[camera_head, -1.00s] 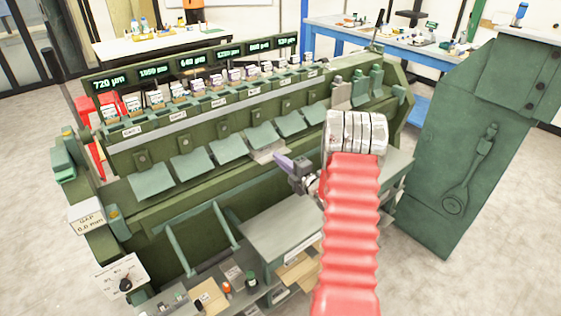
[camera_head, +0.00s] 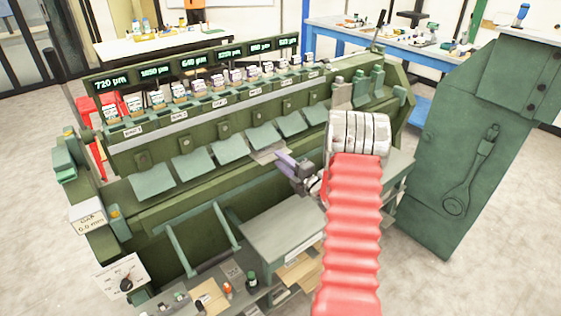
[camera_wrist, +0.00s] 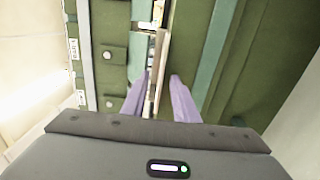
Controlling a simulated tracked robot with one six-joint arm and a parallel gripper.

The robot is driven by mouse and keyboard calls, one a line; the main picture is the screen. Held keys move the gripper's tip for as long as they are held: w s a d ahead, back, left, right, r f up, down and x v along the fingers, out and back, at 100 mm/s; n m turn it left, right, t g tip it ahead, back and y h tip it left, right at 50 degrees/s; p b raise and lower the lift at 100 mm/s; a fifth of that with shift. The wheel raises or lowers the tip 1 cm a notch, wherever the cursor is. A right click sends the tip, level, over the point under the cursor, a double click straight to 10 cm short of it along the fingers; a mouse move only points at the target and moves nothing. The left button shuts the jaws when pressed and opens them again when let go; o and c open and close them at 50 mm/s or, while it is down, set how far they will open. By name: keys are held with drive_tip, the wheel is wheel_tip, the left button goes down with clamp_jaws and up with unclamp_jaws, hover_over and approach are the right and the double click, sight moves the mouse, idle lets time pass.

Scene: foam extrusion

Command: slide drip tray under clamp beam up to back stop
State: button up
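A pale tan drip tray (camera_head: 266,154) sticks out from the row of green flaps at the front of the green machine, right of the middle. Its rear part is hidden under the machine's green beam (camera_head: 187,146). My gripper (camera_head: 280,156) is at the tray's right front, with purple fingers pointing toward it. In the wrist view, the fingers of my gripper (camera_wrist: 159,75) stand apart. The tray's thin tan edge (camera_wrist: 162,60) lies between them, with a gap at the right finger. Contact with the left finger cannot be told.
Several green flaps (camera_head: 193,165) hang along the machine front. A grey-green shelf (camera_head: 283,228) lies below my gripper. A green cabinet with a spoon-shaped relief (camera_head: 462,150) stands to the right. Open floor (camera_head: 35,140) lies to the left.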

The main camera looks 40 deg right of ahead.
drive_tip(key=shift+s, duration=2.6)
